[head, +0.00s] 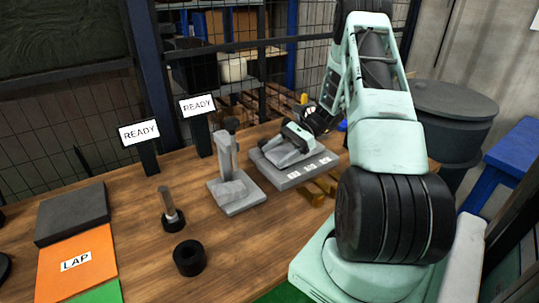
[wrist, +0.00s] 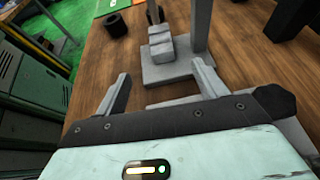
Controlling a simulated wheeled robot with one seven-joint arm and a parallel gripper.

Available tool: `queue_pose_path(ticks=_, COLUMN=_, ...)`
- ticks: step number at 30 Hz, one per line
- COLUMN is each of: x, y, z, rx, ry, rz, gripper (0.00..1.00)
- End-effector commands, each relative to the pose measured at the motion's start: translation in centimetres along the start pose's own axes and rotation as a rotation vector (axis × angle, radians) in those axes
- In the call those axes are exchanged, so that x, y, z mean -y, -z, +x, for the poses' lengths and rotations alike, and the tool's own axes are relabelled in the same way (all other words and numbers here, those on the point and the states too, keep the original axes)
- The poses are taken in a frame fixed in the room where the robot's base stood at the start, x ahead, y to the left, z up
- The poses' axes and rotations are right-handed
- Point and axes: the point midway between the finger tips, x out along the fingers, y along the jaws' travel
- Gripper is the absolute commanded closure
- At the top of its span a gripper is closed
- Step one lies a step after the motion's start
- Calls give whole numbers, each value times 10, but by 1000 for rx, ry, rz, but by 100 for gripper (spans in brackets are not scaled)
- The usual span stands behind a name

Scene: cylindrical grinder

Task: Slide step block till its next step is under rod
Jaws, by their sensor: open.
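The grey step block (head: 234,188) sits on the base (head: 240,206) of a grey stand with an upright post (head: 226,156). A dark knob (head: 232,124) tops the post; I cannot clearly make out the rod. The block's steps (wrist: 161,44) face me in the wrist view, with the post (wrist: 201,25) to their right. My gripper (wrist: 163,82) is open and empty, its two fingers apart, pointing toward the stand but short of it. In the head view my gripper (head: 284,152) is right of the stand, above a labelled grey plate.
The labelled plate (head: 297,180) lies right of the stand. A black ring (head: 189,258) and an upright pin (head: 168,203) are to the left.

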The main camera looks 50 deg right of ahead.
Motion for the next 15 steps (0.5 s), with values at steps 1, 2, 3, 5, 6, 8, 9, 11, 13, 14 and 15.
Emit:
queue_pose_path(ticks=1, x=0, y=1, z=-1, rx=2, ry=3, rz=2, gripper=29)
queue_pose_path(ticks=2, x=0, y=1, z=-1, rx=2, ry=4, rz=2, gripper=29)
queue_pose_path(ticks=3, x=0, y=0, z=-1, rx=1, ry=3, rz=2, gripper=29)
queue_pose_path(ticks=5, x=0, y=0, z=-1, rx=1, ry=2, rz=1, gripper=29)
queue_pose_path(ticks=6, x=0, y=0, z=-1, rx=1, ry=2, rz=1, gripper=29)
queue_pose_path(ticks=8, x=0, y=0, z=0, rx=0, ry=2, rz=1, gripper=29)
queue_pose_path(ticks=9, x=0, y=0, z=0, rx=0, ry=1, rz=0, gripper=29)
queue_pose_path(ticks=11, x=0, y=0, z=2, rx=0, ry=1, rz=0, gripper=29)
queue_pose_path(ticks=13, x=0, y=0, z=6, rx=1, ry=0, rz=0, gripper=29)
queue_pose_path(ticks=14, x=0, y=-1, z=9, rx=1, ry=0, rz=0, gripper=29)
queue_pose_path(ticks=15, x=0, y=-1, z=13, rx=2, ry=-1, rz=0, gripper=29)
